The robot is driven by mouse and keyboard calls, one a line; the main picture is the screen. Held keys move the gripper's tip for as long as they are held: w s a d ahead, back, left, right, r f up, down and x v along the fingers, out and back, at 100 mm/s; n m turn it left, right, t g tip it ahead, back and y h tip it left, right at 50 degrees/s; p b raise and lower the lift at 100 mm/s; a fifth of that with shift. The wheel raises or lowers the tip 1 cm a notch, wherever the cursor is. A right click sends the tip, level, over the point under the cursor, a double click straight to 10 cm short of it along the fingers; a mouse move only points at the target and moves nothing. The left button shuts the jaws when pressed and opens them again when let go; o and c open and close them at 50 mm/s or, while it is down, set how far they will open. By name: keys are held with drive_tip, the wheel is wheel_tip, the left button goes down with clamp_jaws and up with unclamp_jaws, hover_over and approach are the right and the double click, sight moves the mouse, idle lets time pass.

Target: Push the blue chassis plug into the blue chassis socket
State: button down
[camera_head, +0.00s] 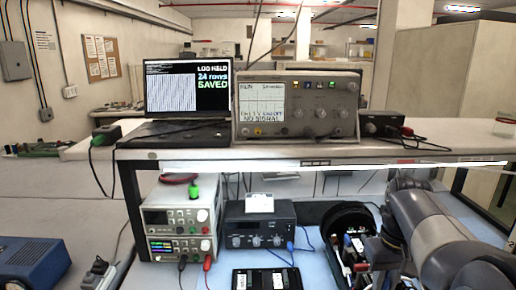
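A blue plug-like connector (290,247) on a blue cable shows at the right front of a dark bench instrument (262,229) on the lower bench. I cannot tell whether it is seated in anything or whether it is the chassis plug. A blue-cased box (32,262) stands at the lower left, cut by the picture edge. No blue chassis socket can be made out. My grey arm comes in from the right, and its dark end (384,254) is low at the right, over or beside a black tool bag. The fingers cannot be made out clearly.
The black bag (336,219) holds tools. A power supply (181,217) with red, black and green leads stands left of the instrument. A black case (267,280) lies in front. The shelf edge (240,154) overhangs them, carrying an oscilloscope (297,105) and a screen (187,86).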

drive_tip(key=shift+r+p, duration=0.9)
drive_tip(key=shift+r, duration=0.2)
